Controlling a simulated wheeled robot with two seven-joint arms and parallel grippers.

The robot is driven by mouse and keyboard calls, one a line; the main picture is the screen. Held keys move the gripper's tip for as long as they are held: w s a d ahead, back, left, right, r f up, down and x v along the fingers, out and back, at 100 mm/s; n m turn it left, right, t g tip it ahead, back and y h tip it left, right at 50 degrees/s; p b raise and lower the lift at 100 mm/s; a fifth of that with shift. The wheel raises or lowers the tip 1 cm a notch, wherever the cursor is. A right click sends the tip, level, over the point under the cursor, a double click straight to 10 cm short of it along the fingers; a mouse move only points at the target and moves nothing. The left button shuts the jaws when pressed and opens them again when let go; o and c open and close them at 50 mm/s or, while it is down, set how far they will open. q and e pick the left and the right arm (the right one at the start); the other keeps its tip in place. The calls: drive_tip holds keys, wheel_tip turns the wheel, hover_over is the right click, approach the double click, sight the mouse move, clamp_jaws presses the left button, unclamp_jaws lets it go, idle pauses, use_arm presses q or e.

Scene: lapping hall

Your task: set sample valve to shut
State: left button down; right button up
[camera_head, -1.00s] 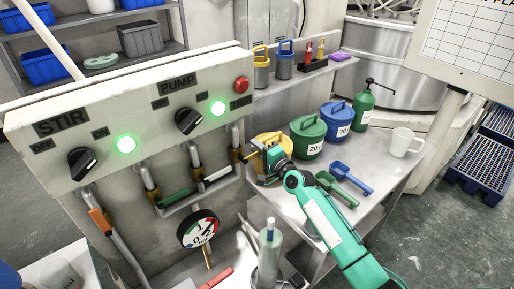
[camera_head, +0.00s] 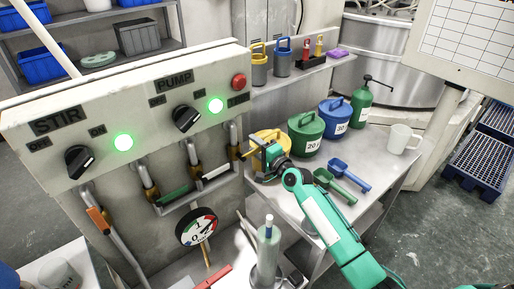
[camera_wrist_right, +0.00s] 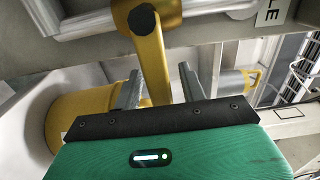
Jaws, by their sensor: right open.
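The sample valve's yellow lever (camera_head: 250,154) sticks out to the right from the rightmost pipe of the control panel (camera_head: 130,95). In the right wrist view the yellow lever (camera_wrist_right: 152,62) runs down from its dark pivot bolt and passes between my fingers. A label ending in "LE" (camera_wrist_right: 272,12) is on the panel beside it. My right gripper (camera_head: 258,158) is at the lever; in the wrist view the right gripper (camera_wrist_right: 160,90) is open, with a finger on each side of the lever and gaps showing. My left gripper is not in view.
Below and right stands a table (camera_head: 385,170) with a yellow container (camera_head: 270,136), green tub (camera_head: 307,134), blue tub (camera_head: 336,118), scoops (camera_head: 345,180) and a white mug (camera_head: 403,139). Other pipes with green (camera_head: 174,196) and orange (camera_head: 98,220) handles and a gauge (camera_head: 197,227) are left of the gripper.

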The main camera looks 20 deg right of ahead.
drive_tip(key=shift+s, duration=0.1)
drive_tip(key=b+v, duration=0.2)
drive_tip(key=v, duration=1.1)
drive_tip(key=shift+s+d, duration=0.2)
drive_tip(key=shift+s, duration=0.1)
drive_tip(key=shift+f, duration=0.1)
